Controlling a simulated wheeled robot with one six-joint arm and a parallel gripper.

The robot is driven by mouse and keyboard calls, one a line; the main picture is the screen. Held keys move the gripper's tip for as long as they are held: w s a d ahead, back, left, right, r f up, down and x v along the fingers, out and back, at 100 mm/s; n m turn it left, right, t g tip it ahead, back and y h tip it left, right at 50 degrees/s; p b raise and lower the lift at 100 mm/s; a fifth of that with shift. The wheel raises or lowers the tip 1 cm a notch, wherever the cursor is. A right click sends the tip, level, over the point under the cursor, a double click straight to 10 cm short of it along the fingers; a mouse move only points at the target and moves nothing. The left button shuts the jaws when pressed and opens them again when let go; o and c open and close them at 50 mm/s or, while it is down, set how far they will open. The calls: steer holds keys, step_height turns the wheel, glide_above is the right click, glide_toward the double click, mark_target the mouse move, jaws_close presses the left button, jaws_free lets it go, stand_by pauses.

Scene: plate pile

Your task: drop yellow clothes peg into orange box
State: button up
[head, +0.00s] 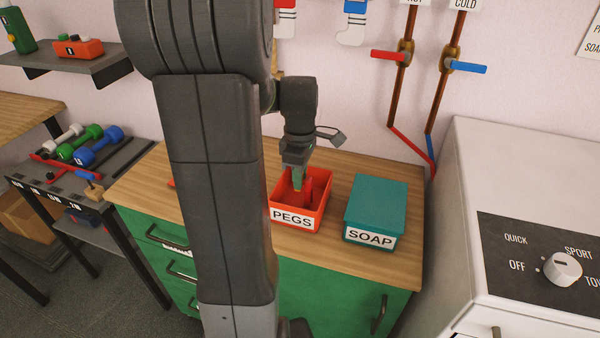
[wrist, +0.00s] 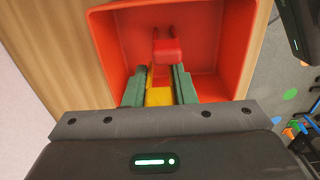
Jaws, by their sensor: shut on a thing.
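The orange box (head: 282,191), labelled PEGS, stands on the wooden counter, open at the top. My gripper (head: 297,181) points down into its opening. In the wrist view my gripper's green fingers (wrist: 159,88) are shut on the yellow clothes peg (wrist: 158,97), inside the outline of the orange box (wrist: 212,88). The fingers hide part of the peg. A red peg-like piece (wrist: 167,50) is just beyond the yellow peg, within the box. I cannot tell how far the yellow peg is above the box floor.
A teal box labelled SOAP (head: 377,203) stands close to the right of the orange box. A white washing machine (head: 470,180) is further right. Pipes with red and blue taps run down the wall behind. My arm hides the counter's left middle.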

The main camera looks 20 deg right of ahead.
steer(key=o, duration=1)
step_height(320, 180, up, 14)
steer(key=shift+f+p, duration=0.1)
steer(key=shift+p, duration=0.4)
